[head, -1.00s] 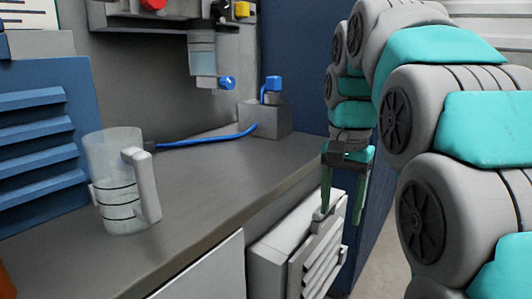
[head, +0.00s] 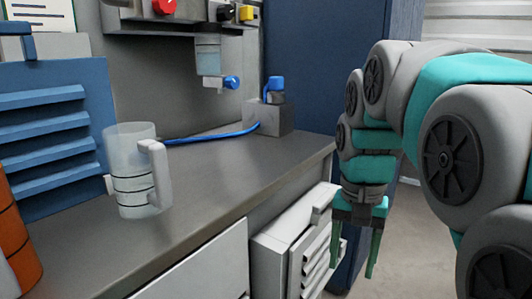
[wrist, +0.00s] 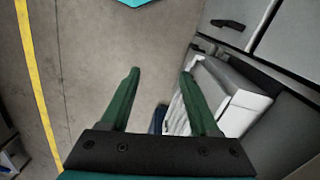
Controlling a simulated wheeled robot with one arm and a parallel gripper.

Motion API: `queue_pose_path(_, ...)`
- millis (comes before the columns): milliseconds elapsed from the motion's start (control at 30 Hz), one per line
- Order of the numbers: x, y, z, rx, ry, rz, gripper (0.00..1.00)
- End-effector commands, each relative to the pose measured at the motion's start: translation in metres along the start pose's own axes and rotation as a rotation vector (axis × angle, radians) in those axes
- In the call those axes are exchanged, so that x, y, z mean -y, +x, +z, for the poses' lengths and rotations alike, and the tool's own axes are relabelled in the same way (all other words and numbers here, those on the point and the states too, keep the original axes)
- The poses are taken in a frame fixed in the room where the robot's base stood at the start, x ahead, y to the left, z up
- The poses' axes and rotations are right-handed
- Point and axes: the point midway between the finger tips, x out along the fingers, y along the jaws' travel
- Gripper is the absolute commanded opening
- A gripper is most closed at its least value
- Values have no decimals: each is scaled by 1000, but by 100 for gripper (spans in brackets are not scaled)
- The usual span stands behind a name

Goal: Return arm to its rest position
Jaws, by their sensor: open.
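My gripper (head: 355,254) hangs pointing down at the end of my grey and teal arm, to the right of the counter's front edge in the head view. Its two green fingers are apart with nothing between them. In the wrist view the gripper (wrist: 158,82) is also open and empty, with bare floor between and beyond the fingers.
The counter (head: 225,175) holds a clear jug (head: 130,170) with a handle and a grey block with a blue valve (head: 268,118). A white louvred unit (head: 290,255) stands below, close to the gripper. Open floor (wrist: 90,50) shows beside a yellow line (wrist: 35,75).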

Motion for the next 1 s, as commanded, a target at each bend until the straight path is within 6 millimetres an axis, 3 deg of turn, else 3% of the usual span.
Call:
queue_pose_path(600,-72,158,146,95,-387,27,62)
queue_pose_path(800,-81,179,165,104,-441,27,62)
queue_pose_path(1000,-82,181,166,104,-446,27,62)
